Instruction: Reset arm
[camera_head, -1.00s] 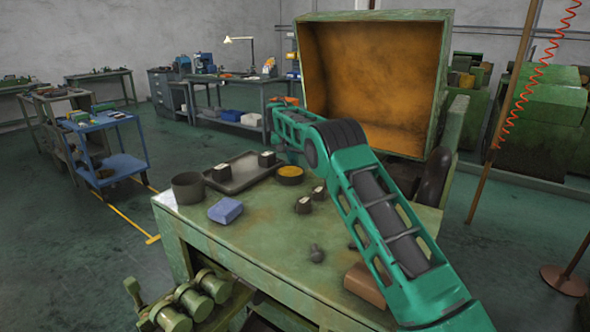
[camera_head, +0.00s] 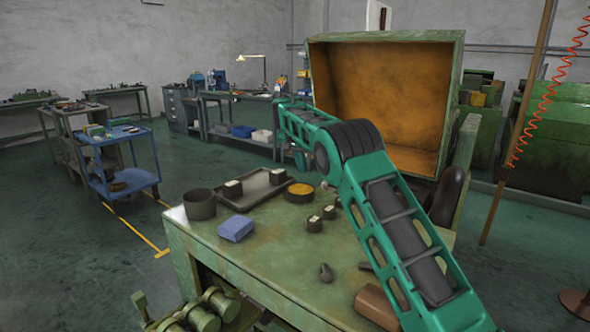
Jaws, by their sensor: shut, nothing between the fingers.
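My green arm (camera_head: 405,240) rises from the lower right of the head view to a dark ribbed elbow joint (camera_head: 348,145). Its far section reaches up and left from the elbow, above the back of the green workbench (camera_head: 215,250). My gripper does not show; the far end of the arm points away from the camera. I see nothing held.
On the bench are a dark cup (camera_head: 200,205), a blue block (camera_head: 236,229), a dark tray (camera_head: 240,200), a yellow-topped round tin (camera_head: 300,193) and small dark pieces. A large open green box (camera_head: 390,95) stands behind. Open floor lies left, before a blue cart (camera_head: 122,180).

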